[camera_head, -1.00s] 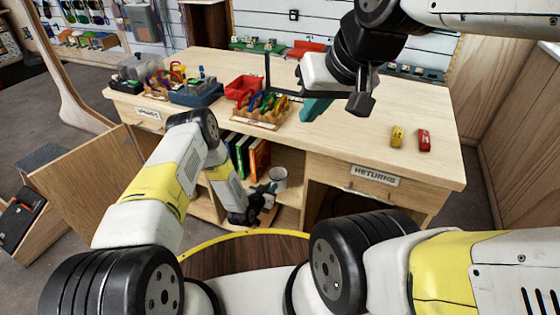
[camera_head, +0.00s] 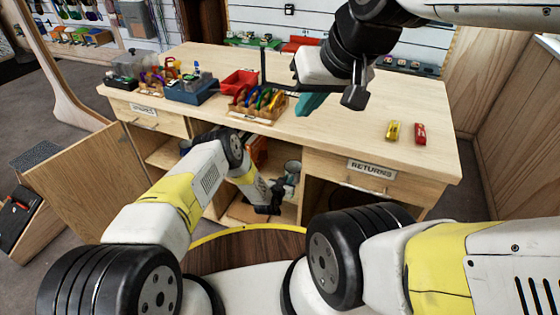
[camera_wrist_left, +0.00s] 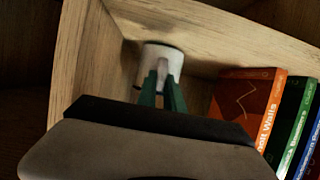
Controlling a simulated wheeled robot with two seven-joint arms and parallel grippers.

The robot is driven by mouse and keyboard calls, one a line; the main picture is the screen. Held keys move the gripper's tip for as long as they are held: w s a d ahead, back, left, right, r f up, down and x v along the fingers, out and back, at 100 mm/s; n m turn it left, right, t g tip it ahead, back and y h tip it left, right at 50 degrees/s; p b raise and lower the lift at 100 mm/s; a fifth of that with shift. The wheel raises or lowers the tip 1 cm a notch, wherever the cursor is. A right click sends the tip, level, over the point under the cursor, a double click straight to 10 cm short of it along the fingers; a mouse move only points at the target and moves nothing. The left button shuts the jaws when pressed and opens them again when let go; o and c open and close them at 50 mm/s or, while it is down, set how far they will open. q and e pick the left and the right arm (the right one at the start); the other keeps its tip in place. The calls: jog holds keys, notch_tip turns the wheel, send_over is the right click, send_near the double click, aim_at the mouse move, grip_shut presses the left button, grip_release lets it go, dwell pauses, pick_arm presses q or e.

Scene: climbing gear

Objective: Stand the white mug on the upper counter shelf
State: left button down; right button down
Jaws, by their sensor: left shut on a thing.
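The white mug (camera_head: 293,166) is in the open middle bay of the wooden counter, at the bay's right side. It also shows in the left wrist view (camera_wrist_left: 165,56), beyond the teal fingers. My left gripper (camera_head: 284,184) reaches into the bay and is shut on the mug; in the left wrist view its fingers (camera_wrist_left: 162,90) meet the mug's near side. The mug's base and any contact with a board are hard to tell. My right gripper (camera_head: 322,98) hangs above the countertop, with a teal finger showing; its opening cannot be judged.
Books, one orange (camera_wrist_left: 252,102), stand in the bay near the mug. A wooden panel (camera_wrist_left: 70,65) borders the bay. An open door (camera_head: 85,180) stands at left. On the countertop are a red bin (camera_head: 240,82), a carabiner rack (camera_head: 258,108) and yellow and red items (camera_head: 420,133).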

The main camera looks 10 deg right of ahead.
pick_arm(q)
jog(key=c, duration=1.9)
grip_release()
jog(key=shift+f, duration=0.2)
jog(key=o, duration=0.5)
jog(key=shift+c, duration=0.2)
jog(key=shift+r, duration=0.25)
jog(key=v, duration=1.2)
